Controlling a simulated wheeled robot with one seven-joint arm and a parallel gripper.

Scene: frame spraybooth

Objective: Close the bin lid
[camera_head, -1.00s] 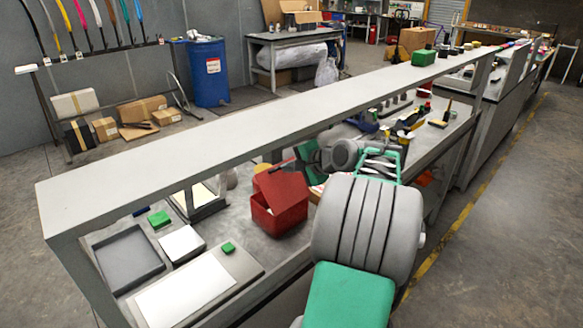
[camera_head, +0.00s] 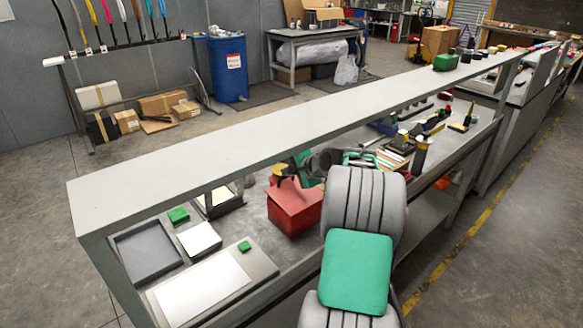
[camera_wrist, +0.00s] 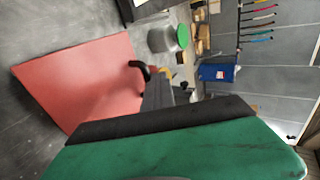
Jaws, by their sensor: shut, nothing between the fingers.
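The red bin (camera_head: 292,212) stands on the bench under the long shelf. Its lid (camera_head: 300,194) lies down over the top in the head view; a small remaining gap at the rim cannot be ruled out. In the wrist view the lid shows as a broad flat red face (camera_wrist: 75,80). My gripper (camera_head: 286,181) is shut and empty, with its dark fingers at the lid's far side. In the wrist view its fingers (camera_wrist: 150,80) are beside the red face; whether they touch it is unclear. My arm hides part of the bench right of the bin.
A grey tray (camera_head: 142,252), a white pad (camera_head: 199,238) and a board with a white sheet (camera_head: 203,288) lie left of the bin. The long shelf (camera_head: 230,140) runs above the bench. A can with a green lid (camera_wrist: 167,39) stands near my gripper.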

